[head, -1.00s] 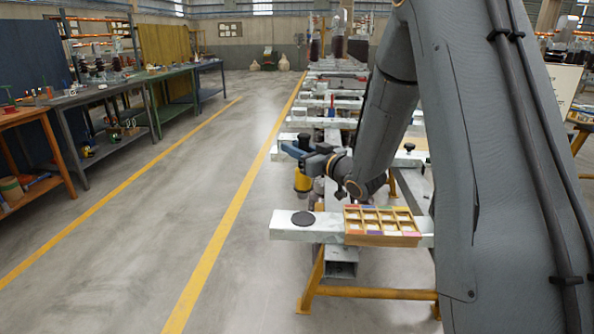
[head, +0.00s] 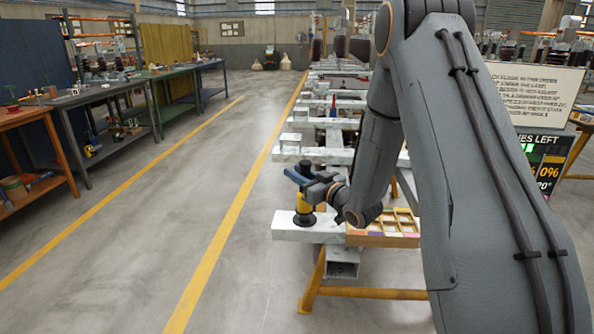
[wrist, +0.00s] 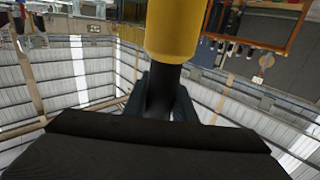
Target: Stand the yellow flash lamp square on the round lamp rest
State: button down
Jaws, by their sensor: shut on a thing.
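The yellow flash lamp (head: 304,204) has a yellow body and a dark neck. In the head view it is upright above the round lamp rest (head: 297,220), a dark flat disc on a pale beam. Whether the lamp touches the rest or hangs just over it I cannot tell. My gripper (head: 303,180) is shut on the lamp by its dark neck. In the wrist view the yellow body (wrist: 172,30) fills the top middle, and my gripper's fingers (wrist: 164,95) stand on both sides of the neck. The lamp's foot is hard to separate from the rest.
A wooden compartment tray (head: 385,240) stands on the same beam (head: 330,232), right of the rest and partly behind my arm. More pale beams run behind. The floor to the left is clear up to the workbenches (head: 100,100).

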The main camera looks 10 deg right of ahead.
jog(key=c, duration=1.5)
grip_release()
jog(key=shift+f, duration=0.15)
jog(key=shift+o, duration=0.2)
